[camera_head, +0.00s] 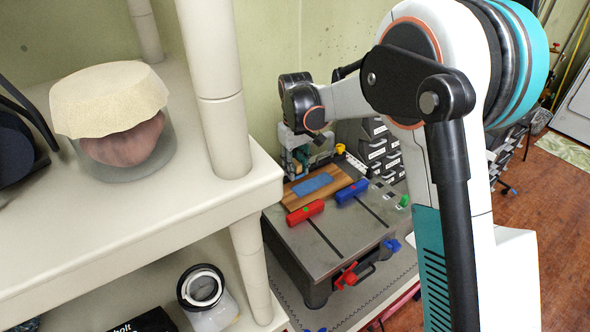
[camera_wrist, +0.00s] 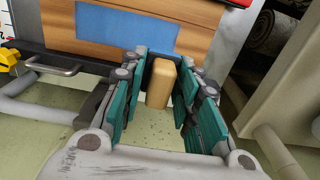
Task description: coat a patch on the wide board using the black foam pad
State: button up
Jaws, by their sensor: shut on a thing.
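The wide board (camera_head: 338,194) is brown wood and lies flat on a grey work table, with a blue patch (camera_head: 312,183) on its top. In the wrist view the board (camera_wrist: 57,22) and its blue patch (camera_wrist: 125,27) fill the top. My gripper (camera_wrist: 163,66) has teal fingers on both sides of a tan block-shaped handle (camera_wrist: 161,84) and is shut on it. A dark part, seemingly the black foam pad (camera_wrist: 150,66), shows at the handle's far end, close to the patch's near edge. Contact with the board cannot be told. In the head view my gripper (camera_head: 318,140) is small above the board's far side.
A red clamp bar (camera_head: 305,212) and a blue one (camera_head: 352,193) lie along the board's near side on the grey table (camera_head: 335,240). Drawers (camera_head: 385,150) stand behind. A cream shelf (camera_head: 215,195) with a cloth-covered jar (camera_head: 122,150) is at left.

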jog(key=shift+r+p, duration=0.5)
jog(key=shift+r, duration=0.85)
